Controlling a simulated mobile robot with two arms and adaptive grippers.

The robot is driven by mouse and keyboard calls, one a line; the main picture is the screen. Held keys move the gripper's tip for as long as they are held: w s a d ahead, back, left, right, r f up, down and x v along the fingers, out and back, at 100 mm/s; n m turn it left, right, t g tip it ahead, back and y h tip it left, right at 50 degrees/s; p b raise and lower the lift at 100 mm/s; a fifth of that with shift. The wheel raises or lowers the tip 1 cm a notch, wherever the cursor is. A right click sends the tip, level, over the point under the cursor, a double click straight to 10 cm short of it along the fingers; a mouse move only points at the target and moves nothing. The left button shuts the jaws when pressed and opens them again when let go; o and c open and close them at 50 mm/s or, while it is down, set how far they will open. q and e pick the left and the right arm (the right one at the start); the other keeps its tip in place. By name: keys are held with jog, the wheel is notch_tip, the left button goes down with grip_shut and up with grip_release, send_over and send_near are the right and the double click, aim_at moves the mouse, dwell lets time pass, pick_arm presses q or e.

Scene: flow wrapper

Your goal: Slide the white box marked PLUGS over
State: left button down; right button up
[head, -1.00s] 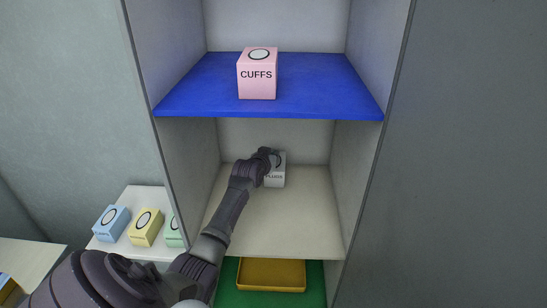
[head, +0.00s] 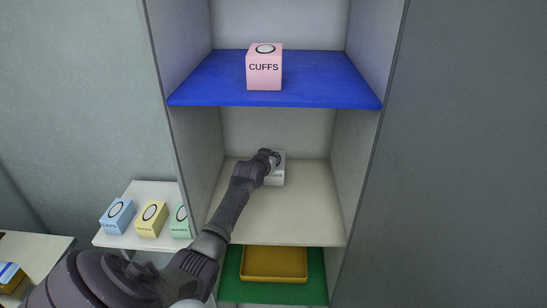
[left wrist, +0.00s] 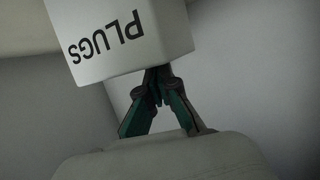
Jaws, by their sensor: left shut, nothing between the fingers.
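The white box marked PLUGS (head: 279,177) stands near the back of the beige middle shelf (head: 290,215). My left arm reaches in and partly covers its left side. My left gripper (head: 270,156) is at the upper left of the box, with its fingertips hard to make out in the head view. In the left wrist view, the box (left wrist: 115,40) fills the upper part and its lettering appears upside down. The gripper fingers (left wrist: 157,75) are shut and empty, with their tips close against the box's edge; I cannot tell if they touch. My right gripper is not in view.
A pink CUFFS box (head: 264,70) stands on the blue shelf (head: 330,82) above. A yellow tray (head: 274,264) lies on the green shelf (head: 318,285) below. Side walls bound the middle shelf, clear in front and right of the box. Blue, yellow and green boxes stand outside left.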

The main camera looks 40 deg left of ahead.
pick_arm(q)
jog(key=shift+f, duration=0.25)
jog(key=shift+w+a+f, duration=0.15)
jog(key=shift+w, duration=0.1)
jog(key=shift+w+r+p, duration=0.3)
jog(key=shift+r+p, duration=0.2)
jog(key=shift+p, duration=0.3)
jog(key=shift+a, duration=0.1)
jog(key=shift+w, duration=0.1)
jog(key=s+d, duration=0.1)
jog(key=s, duration=0.2)
jog(key=s+d+b, duration=0.1)
jog(key=s, duration=0.2)
jog(key=s+d+b, duration=0.1)
jog(key=s+d, duration=0.1)
jog(key=s, duration=0.2)
jog(key=shift+s+r, duration=0.1)
jog(key=shift+r, duration=0.1)
jog(key=shift+s+d+r, duration=0.15)
jog(key=shift+s+d, duration=0.1)
jog(key=shift+s, duration=0.25)
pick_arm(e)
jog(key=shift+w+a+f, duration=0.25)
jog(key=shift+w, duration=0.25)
